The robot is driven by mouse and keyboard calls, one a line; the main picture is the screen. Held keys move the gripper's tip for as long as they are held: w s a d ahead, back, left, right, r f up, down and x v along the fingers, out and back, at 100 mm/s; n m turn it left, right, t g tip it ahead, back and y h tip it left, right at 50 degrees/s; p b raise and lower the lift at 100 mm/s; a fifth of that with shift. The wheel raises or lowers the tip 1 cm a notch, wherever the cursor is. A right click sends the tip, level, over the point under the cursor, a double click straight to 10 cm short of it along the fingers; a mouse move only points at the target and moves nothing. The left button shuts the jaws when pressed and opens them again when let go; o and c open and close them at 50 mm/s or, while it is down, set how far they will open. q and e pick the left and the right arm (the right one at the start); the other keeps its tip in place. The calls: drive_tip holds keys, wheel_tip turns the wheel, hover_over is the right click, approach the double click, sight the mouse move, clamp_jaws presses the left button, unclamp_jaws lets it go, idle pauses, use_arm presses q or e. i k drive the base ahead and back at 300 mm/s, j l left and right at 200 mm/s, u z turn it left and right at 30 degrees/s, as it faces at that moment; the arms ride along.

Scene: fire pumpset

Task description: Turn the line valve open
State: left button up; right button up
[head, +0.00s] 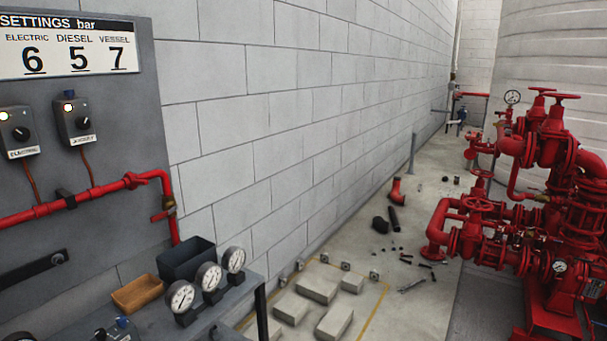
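Neither of my grippers is in view. I cannot tell for certain which valve is the line valve. The handle looks roughly crosswise to the vertical pipe. At the right, red pump pipework (560,190) carries several red handwheels; one handwheel (477,204) is low at its left, and others (563,97) are on top. How far any of these are turned cannot be told.
A bench (225,300) below the panel holds round gauges (209,276), a dark bin (187,260) and a wooden tray (138,293). Grey blocks (318,286) and loose red and black pipe pieces (397,192) lie on the floor. A block wall (270,110) runs along the back.

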sight(166, 214)
drive_tip(key=u, duration=1.1)
drive_tip(key=k+l, duration=0.2)
